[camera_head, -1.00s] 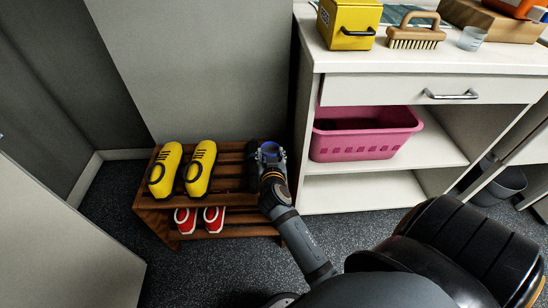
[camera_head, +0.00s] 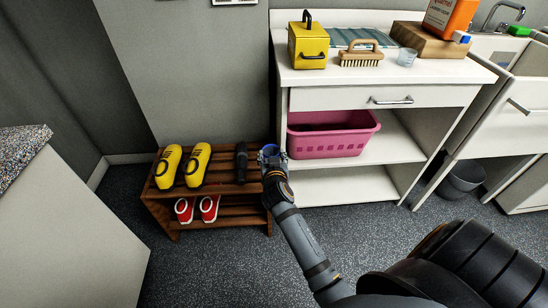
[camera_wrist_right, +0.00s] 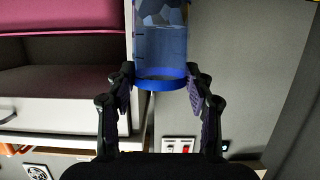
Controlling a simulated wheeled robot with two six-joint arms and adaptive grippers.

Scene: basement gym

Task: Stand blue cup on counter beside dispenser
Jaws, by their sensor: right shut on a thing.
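The blue cup (camera_wrist_right: 160,45) is see-through with a solid blue rim, and it sits between the fingers of my right gripper (camera_wrist_right: 155,88) in the right wrist view. In the head view my right gripper (camera_head: 272,156) is shut on the cup, at the right end of a wooden shoe rack, in front of and below the counter's left end. Only a little of the cup's blue shows there. The white counter (camera_head: 430,75) stands to the right, its top above the gripper. I cannot tell for sure which thing is the dispenser. My left gripper is not in view.
On the counter are a yellow box (camera_head: 308,45), a brush (camera_head: 361,58), a small clear cup (camera_head: 406,57) and an orange bottle (camera_head: 449,18) on a wooden block. The rack (camera_head: 225,187) holds yellow shoes, red shoes and a black object (camera_head: 241,162).

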